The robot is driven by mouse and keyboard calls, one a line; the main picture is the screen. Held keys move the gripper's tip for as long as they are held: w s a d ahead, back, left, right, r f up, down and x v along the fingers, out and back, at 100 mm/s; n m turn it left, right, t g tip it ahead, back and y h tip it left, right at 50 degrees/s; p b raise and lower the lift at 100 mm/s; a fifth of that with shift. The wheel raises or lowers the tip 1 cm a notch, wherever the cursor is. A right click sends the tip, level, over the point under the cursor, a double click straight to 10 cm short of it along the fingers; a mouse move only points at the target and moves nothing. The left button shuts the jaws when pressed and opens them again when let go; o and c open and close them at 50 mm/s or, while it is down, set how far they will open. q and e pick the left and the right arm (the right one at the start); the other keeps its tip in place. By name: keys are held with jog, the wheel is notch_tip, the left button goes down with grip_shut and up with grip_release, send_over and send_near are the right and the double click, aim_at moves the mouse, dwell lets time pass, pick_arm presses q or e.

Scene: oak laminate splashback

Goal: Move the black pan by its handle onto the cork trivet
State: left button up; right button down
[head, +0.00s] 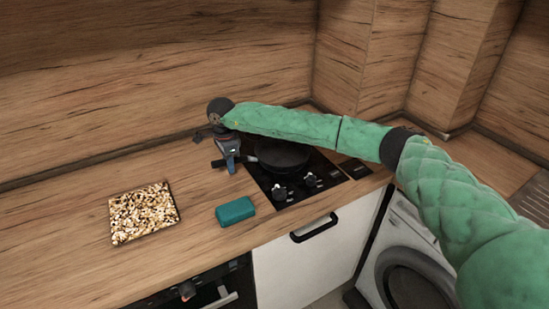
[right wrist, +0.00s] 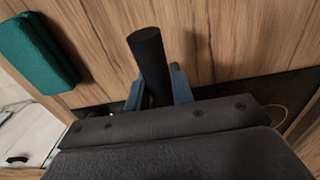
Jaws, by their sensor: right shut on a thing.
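The black pan (head: 284,155) sits on the black hob, its handle (head: 219,163) pointing left over the wooden counter. In the right wrist view the handle (right wrist: 149,60) stands out between the blue fingers. My right gripper (head: 230,165) is shut on the handle, and it also shows in the right wrist view (right wrist: 158,88). The cork trivet (head: 144,212) is a speckled square lying flat on the counter at left, apart from the pan. My right arm partly hides the pan's far side. My left gripper is not in view.
A teal block (head: 235,211) lies on the counter between trivet and hob, near the front edge; it also shows in the right wrist view (right wrist: 37,52). The hob (head: 325,178) has knobs at its front. A wooden splashback (head: 120,90) rises behind. Counter around the trivet is clear.

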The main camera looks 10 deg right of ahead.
jog(key=shift+w+r, duration=0.1)
jog(key=shift+r, duration=0.05)
dwell(0.5)
jog(key=shift+r, duration=2.4)
